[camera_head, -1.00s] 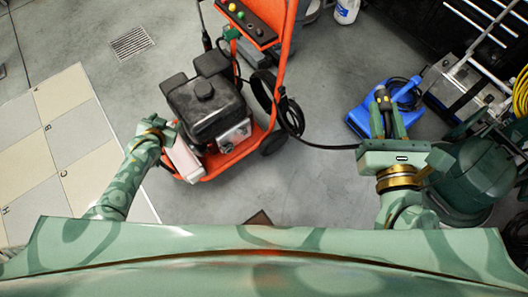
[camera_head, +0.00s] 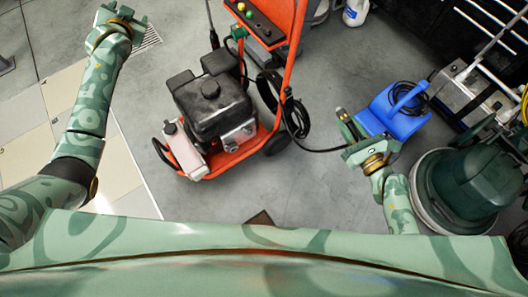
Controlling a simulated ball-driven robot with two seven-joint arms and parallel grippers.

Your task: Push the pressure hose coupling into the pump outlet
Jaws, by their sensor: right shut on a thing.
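The orange-framed pressure washer (camera_head: 285,75) stands on the floor in the middle, with a black engine (camera_head: 211,105). The silvery pump (camera_head: 240,134) sits low at the engine's front right; its outlet is too small to make out. My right gripper (camera_head: 349,127) is to the right of the washer, shut on the dark hose coupling (camera_head: 341,113), whose end sticks out past the fingers. The black hose (camera_head: 318,150) runs from the washer's frame to this gripper. My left gripper (camera_head: 122,18) is far off at the upper left; its fingers are too unclear to judge.
A blue carrier (camera_head: 396,118) stands just beyond my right gripper. A green round machine (camera_head: 468,185) and metal racks crowd the right side. A white bottle (camera_head: 354,12) stands at the top. The grey floor between washer and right gripper is clear except for the hose.

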